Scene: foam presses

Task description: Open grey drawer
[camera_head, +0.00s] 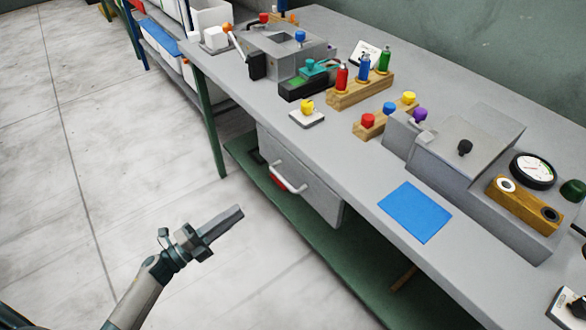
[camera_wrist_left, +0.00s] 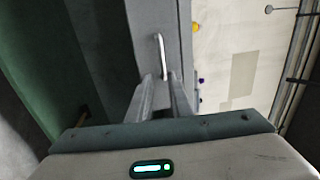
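The grey drawer (camera_head: 310,190) hangs under the workbench top and looks shut. Its pale bar handle (camera_head: 288,178) is on the front face. My left gripper (camera_head: 238,212) is in front of the drawer and below the bench top, apart from the handle in the head view. In the left wrist view the fingers (camera_wrist_left: 166,85) are open with an empty gap between them. The handle (camera_wrist_left: 161,55) shows just beyond the fingertips, in line with the gap, with the grey drawer front (camera_wrist_left: 135,45) behind it. My right gripper is not in view.
The grey workbench (camera_head: 355,170) holds a blue mat (camera_head: 415,211), a gauge (camera_head: 533,170), coloured knobs and small bottles on a wooden block (camera_head: 360,92). A green lower shelf (camera_head: 330,250) runs beneath the drawer. The floor (camera_head: 110,130) left of the bench is clear.

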